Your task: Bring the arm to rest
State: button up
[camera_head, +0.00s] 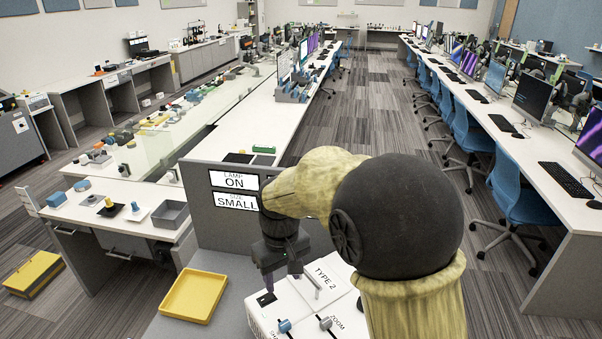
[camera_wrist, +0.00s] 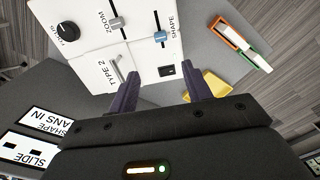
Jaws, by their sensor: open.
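My gripper (camera_head: 268,283) is above the white control box (camera_head: 262,322), near its far left part, by a small black switch (camera_head: 266,299). My arm bends down from the right in the head view and hides part of the box. I cannot tell whether a fingertip touches the box.
A yellow tray (camera_head: 194,296) lies left of the box. The box carries a blue slider (camera_wrist: 160,36), a grey slider (camera_wrist: 116,22) and a black knob (camera_wrist: 67,32). Blue chairs (camera_head: 521,192) line the right desk.

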jog(key=s+d+f+m+t, duration=0.1)
jog(key=s+d+m, duration=0.2)
jog(key=d, duration=0.8)
jog(key=s+d+f+m+t, duration=0.1)
jog(key=s+d+f+m, duration=0.1)
jog(key=s+d+m, duration=0.2)
jog(key=s+d, duration=0.3)
jog(key=d, duration=0.3)
jog(key=shift+s+d+f+t, duration=0.15)
jog(key=shift+d+f+t, duration=0.1)
jog(key=shift+d+t, duration=0.1)
dwell(2.0)
jog(key=shift+c, duration=1.4)
